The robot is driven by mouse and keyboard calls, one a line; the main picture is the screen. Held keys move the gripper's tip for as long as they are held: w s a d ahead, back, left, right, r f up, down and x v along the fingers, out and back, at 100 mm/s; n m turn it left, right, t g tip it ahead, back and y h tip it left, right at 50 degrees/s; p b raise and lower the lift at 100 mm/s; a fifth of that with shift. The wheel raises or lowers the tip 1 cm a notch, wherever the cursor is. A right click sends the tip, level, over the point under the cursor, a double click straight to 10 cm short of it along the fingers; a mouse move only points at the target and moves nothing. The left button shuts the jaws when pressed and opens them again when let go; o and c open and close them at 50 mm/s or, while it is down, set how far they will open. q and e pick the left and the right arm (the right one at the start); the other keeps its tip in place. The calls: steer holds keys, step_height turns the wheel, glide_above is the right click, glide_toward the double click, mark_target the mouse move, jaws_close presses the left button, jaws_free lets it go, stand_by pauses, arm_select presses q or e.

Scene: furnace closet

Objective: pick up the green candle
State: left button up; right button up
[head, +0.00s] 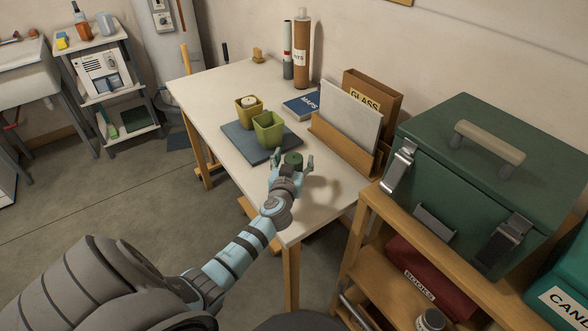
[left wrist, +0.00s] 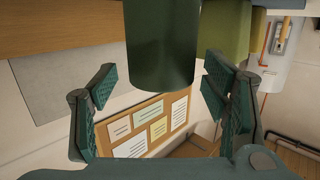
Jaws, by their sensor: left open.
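The green candle (head: 293,158) is a short dark green cylinder near the front edge of the white table (head: 225,92). My left gripper (head: 294,162) is open, with one finger on each side of the candle. In the left wrist view the candle (left wrist: 162,45) stands out from the top of the picture, between the spread fingers (left wrist: 160,88). Gaps show on both sides, so the fingers appear not to touch it. My right gripper is not in view.
A wooden file holder (head: 340,147) stands close on the right. A blue book (head: 301,106) and upright tubes (head: 302,55) are farther back. A green case (head: 490,165) tops the right shelf.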

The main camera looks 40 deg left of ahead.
arm_select(q)
steer(key=shift+w+a+f, duration=0.25)
steer(key=shift+w+a, duration=0.05)
steer(key=shift+w, duration=0.05)
steer(key=shift+r, duration=0.1)
steer(key=c, duration=1.4)
